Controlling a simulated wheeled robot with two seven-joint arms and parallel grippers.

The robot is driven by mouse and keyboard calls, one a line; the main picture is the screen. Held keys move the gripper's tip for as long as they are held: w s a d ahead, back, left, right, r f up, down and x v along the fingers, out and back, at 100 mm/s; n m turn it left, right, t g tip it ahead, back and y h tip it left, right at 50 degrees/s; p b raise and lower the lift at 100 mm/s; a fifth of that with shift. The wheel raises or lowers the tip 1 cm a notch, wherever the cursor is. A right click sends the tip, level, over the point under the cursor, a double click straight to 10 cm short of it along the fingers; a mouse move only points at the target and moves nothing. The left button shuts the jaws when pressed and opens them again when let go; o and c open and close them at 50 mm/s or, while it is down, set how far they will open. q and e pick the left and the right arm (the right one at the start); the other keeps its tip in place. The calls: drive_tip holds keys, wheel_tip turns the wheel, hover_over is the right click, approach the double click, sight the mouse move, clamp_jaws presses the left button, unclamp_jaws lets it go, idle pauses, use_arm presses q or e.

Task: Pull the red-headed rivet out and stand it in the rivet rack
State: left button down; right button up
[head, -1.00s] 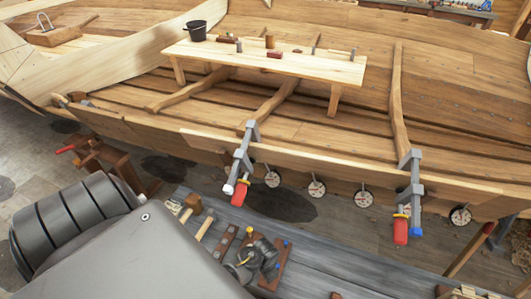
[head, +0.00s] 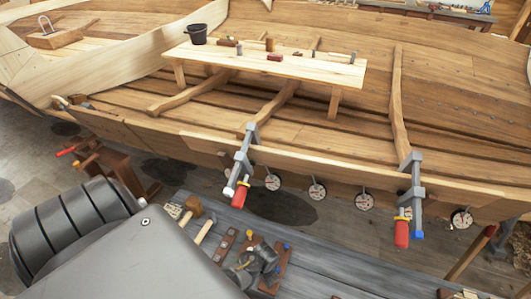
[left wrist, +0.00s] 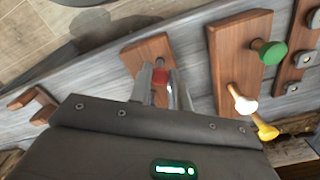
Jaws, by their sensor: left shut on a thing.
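The red-headed rivet (left wrist: 160,77) shows between the two fingers of my left gripper (left wrist: 160,88) in the left wrist view. The fingers are shut on it, in front of a brown wooden block (left wrist: 146,50). The rivet's shank is hidden, so I cannot tell whether it is still in that block. In the head view my left gripper (head: 262,262) is low over the grey bench, among brown blocks. A brown block with metal-ringed holes (left wrist: 303,60) stands at the right of the wrist view. Which block is the rivet rack is unclear. My right gripper is not in view.
A middle block (left wrist: 238,70) bears green (left wrist: 270,53), white (left wrist: 243,103) and yellow (left wrist: 266,130) rivets close beside my gripper. A mallet (head: 193,206) lies on the grey bench (head: 340,280). The hull edge with clamps (head: 240,165) stands behind.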

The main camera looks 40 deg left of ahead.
use_arm(q)
drive_tip(key=shift+f, duration=0.1)
idle(0.3)
drive_tip(key=shift+f+b, duration=0.7)
drive_tip(key=shift+f, duration=0.15)
drive_tip(key=c, duration=1.2)
unclamp_jaws()
drive_tip(key=shift+c, duration=0.2)
drive_tip(key=shift+r, duration=0.1)
wheel_tip(320, 180, up, 8)
drive_tip(key=p, duration=0.9)
